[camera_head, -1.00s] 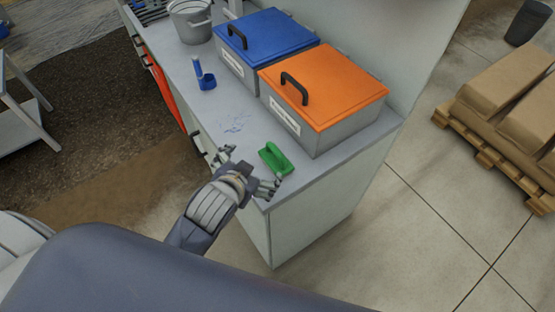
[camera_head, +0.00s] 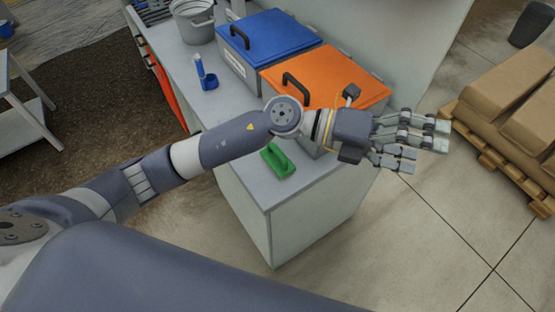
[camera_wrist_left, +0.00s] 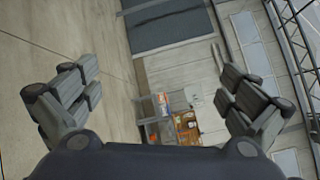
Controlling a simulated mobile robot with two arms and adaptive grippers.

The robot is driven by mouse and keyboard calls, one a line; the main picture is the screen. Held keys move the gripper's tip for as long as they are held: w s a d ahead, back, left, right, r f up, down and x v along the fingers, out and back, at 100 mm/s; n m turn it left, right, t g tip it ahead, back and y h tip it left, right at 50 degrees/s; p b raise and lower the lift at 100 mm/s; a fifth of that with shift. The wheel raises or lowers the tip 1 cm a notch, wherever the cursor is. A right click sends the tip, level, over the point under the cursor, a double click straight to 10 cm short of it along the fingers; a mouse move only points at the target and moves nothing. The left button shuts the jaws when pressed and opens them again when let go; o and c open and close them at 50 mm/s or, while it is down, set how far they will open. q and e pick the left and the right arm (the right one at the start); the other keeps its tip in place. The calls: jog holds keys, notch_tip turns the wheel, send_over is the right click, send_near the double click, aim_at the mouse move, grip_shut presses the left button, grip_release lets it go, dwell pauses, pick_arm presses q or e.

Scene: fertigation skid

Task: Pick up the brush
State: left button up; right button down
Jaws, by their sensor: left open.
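A green block with a raised handle, which looks like the brush (camera_head: 278,160), lies on the grey worktop (camera_head: 262,188) near its front corner. My left arm passes above it and covers part of the worktop. My left gripper (camera_head: 424,142) is to the right of it, past the worktop's right edge and over the floor side. Its fingers are spread and empty. In the left wrist view the open fingers of the left gripper (camera_wrist_left: 160,90) have nothing between them, and the brush does not show. My right gripper is not in view.
A metal box with an orange lid (camera_head: 335,72) and one with a blue lid (camera_head: 268,38) stand behind the brush. A blue upright-handled tool (camera_head: 205,75) and a metal bucket (camera_head: 192,22) are further left. A pallet with brown sacks (camera_head: 515,95) is on the right.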

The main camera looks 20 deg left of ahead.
pick_arm(q)
jog(key=a+f+m+g+y, duration=0.2)
jog(key=a+f+m+y, duration=0.1)
jog(key=f+y, duration=0.4)
jog(key=t+y, duration=0.2)
jog(key=y, duration=0.9)
send_over(277, 150)
jog(key=shift+m, duration=0.3)
notch_tip(277, 150, down, 8)
jog(key=shift+d+f, duration=0.1)
jog(key=shift+f, duration=0.15)
notch_tip(277, 150, down, 5)
jog(key=shift+r+p, duration=0.2)
jog(key=shift+p, duration=0.4)
notch_tip(277, 150, down, 5)
jog(key=shift+r+p, duration=0.1)
jog(key=shift+p, duration=1)
jog(key=shift+f, duration=0.5)
jog(key=c, duration=1.3)
